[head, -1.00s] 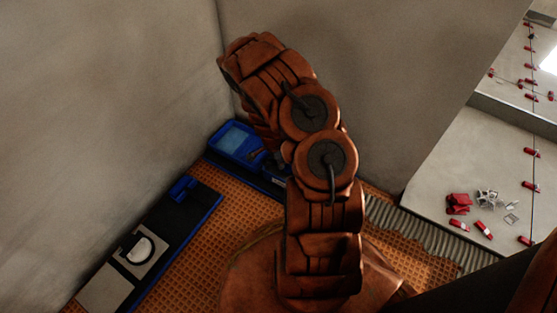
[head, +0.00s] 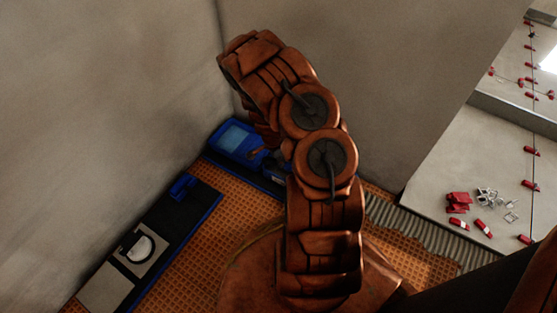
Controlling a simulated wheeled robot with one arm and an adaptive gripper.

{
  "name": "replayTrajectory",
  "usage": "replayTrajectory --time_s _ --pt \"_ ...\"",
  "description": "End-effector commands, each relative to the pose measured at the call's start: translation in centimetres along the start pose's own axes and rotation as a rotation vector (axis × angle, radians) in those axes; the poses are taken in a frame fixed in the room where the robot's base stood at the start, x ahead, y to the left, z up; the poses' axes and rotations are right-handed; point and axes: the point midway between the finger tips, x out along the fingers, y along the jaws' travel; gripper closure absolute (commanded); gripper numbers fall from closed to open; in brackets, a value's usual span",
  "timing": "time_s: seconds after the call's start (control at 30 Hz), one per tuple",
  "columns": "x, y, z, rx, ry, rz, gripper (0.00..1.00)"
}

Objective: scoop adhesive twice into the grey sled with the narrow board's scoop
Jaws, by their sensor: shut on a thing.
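My arm (head: 322,180) stands in the middle of the head view and bends toward the corner. My gripper is hidden behind its links, so I cannot see what it holds. A dark board with blue edges (head: 268,181) lies in the corner, partly covered by my arm. A blue tub with a paler blue inside (head: 233,139) stands at its far left end. A small brownish piece shows beside the tub, too small to make out. I cannot make out the scoop or the grey sled for certain.
A longer dark board (head: 165,228) lies along the left wall, with a blue block (head: 182,187), a pale plate with a white half-round (head: 142,249) and a grey square (head: 104,290). Orange matting (head: 213,255) lies between. Red wedges (head: 458,202) and clips (head: 487,195) lie on tiles at right.

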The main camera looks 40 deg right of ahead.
Motion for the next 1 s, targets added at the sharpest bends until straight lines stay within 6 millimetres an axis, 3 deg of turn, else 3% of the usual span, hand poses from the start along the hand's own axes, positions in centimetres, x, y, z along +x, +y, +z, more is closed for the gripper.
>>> replayTrajectory --time_s 1.0 --pt "-6.4 0.0 -0.9 0.000 0.000 0.000 1.00"
